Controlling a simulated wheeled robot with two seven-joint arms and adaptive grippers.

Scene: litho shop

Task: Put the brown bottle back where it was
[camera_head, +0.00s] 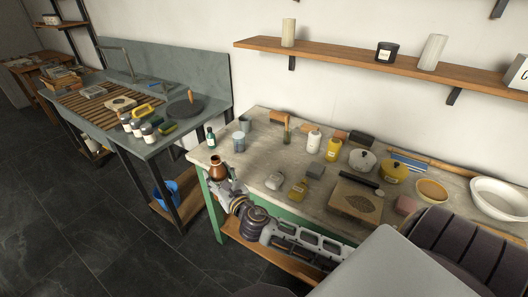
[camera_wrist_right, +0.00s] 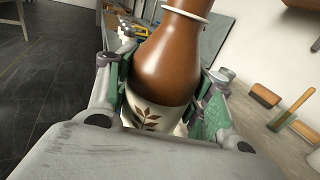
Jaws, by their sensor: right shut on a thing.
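The brown bottle (camera_head: 217,172) is at the left front edge of the worktable (camera_head: 262,153). My right gripper (camera_head: 230,188) is shut on it. In the right wrist view the brown bottle (camera_wrist_right: 172,62) fills the middle, with a white label bearing a brown leaf print and a pale ring at its neck. The fingers of my right gripper (camera_wrist_right: 163,108) are on both sides of its lower body. In the head view the gripper hides its lower part, and I cannot tell whether its base touches the tabletop. My left gripper is not in view.
A grey stone (camera_head: 274,181) and a yellow bottle (camera_head: 299,188) are to the right. The tabletop between them is mostly bare. A sink bench (camera_head: 160,142) stands to the left.

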